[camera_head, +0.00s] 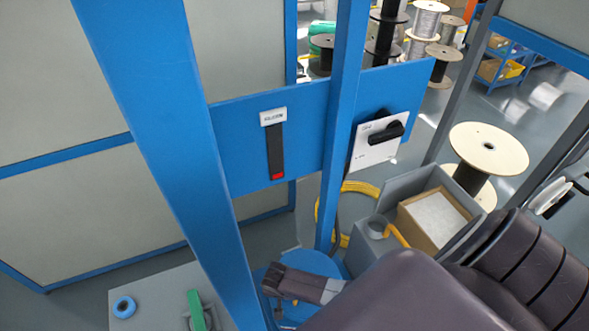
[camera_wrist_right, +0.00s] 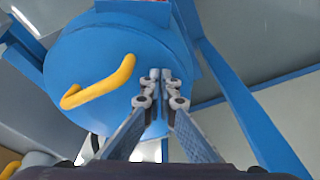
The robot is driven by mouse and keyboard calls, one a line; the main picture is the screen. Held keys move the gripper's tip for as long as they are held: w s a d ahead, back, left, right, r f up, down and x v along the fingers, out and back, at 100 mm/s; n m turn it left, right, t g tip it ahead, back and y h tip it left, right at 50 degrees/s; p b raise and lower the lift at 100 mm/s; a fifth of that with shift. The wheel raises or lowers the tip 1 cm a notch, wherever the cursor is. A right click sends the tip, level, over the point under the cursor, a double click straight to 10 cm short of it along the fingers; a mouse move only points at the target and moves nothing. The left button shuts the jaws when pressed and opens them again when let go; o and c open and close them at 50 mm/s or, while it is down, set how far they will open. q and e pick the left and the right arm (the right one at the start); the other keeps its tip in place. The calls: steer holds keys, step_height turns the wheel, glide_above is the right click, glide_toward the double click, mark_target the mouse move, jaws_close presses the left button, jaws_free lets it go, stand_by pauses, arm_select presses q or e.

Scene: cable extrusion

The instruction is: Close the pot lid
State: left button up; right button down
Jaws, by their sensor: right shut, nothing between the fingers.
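The pot lid (camera_wrist_right: 100,65) is a round blue disc with a bent yellow handle (camera_wrist_right: 105,85). It faces the camera in the right wrist view, and more blue metal shows behind its rim. In the head view, blue parts (camera_head: 263,273) show around my right gripper (camera_head: 275,308), and the arm hides much of them. In the right wrist view the right gripper's fingers (camera_wrist_right: 161,78) are together and empty, in front of the lid's right part, right of the handle. I cannot tell if they touch the lid. My left gripper is not in view.
A blue post (camera_head: 180,130) and a thinner one (camera_head: 343,110) stand close by, with a blue crossbar panel (camera_head: 235,150) carrying a switch box (camera_head: 375,150). A grey bin with a cardboard box (camera_head: 432,215) stands right of the gripper. A grey table (camera_head: 150,290) with blue tape lies left.

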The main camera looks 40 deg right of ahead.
step_height(320, 180, up, 4)
steer(key=p, duration=0.4)
steer(key=shift+f, duration=0.1)
step_height(320, 180, up, 2)
steer(key=shift+r+p, duration=0.25)
steer(key=shift+p, duration=0.6)
steer(key=shift+r, duration=1.35)
